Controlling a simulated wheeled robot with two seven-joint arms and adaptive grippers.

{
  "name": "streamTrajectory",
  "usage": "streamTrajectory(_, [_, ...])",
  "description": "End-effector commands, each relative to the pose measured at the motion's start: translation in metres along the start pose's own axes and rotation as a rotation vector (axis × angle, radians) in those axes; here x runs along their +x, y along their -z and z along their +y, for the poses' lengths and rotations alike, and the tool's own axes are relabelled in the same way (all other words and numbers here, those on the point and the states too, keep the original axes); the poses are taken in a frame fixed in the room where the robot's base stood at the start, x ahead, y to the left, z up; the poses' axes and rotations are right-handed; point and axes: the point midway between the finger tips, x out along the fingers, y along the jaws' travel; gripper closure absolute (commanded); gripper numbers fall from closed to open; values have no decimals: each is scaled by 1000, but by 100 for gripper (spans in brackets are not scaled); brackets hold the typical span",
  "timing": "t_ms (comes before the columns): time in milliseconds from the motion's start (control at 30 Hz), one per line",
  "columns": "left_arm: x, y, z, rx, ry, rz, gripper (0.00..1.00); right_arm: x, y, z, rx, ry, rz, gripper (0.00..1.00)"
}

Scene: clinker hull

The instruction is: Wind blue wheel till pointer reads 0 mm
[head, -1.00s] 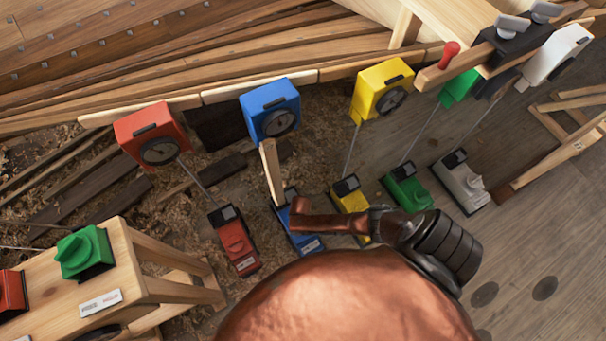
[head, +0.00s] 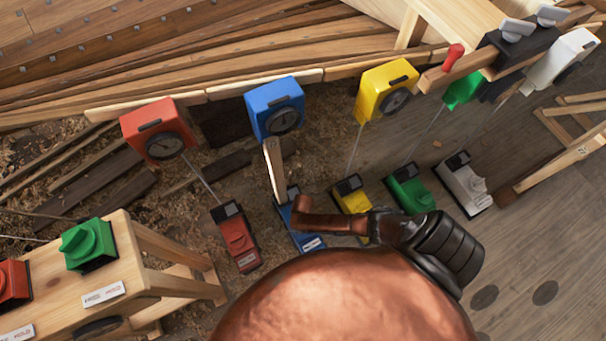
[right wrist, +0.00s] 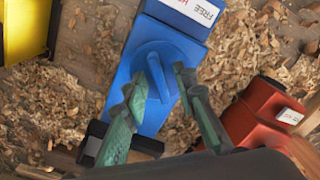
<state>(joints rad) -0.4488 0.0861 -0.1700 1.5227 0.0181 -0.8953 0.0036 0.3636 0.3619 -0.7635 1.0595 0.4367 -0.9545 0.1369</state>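The blue gauge (head: 274,108) hangs on the hull's edge in the head view. Its round dial is too small to read for the pointer. Below it on the ground is the blue winch box (head: 300,225), partly hidden by my copper arm. In the right wrist view the blue wheel (right wrist: 157,72), a round knob with a raised ridge, sits on the blue box. My right gripper's (right wrist: 164,80) green fingers are parted on either side of the ridge, over the wheel. I cannot tell if they touch it. My left gripper is not in view.
A red box (right wrist: 255,112) lies close at right in the wrist view, a yellow box (right wrist: 25,28) at upper left. Green (head: 408,188) and white (head: 462,183) boxes stand farther right. A wooden stand (head: 130,250) with green and red knobs is at left. Shavings cover the ground.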

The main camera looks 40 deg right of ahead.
Motion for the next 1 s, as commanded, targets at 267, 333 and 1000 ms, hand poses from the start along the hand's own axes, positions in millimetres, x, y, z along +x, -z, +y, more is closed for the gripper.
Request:
streamTrajectory(267, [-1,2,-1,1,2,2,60,-1,1,1,-1,-1,2,74])
streamTrajectory(333, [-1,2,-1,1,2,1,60,-4,1,1,0,-1,2,74])
streamTrajectory(1000, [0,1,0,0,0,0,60,-105,1,0,0,-1,2,74])
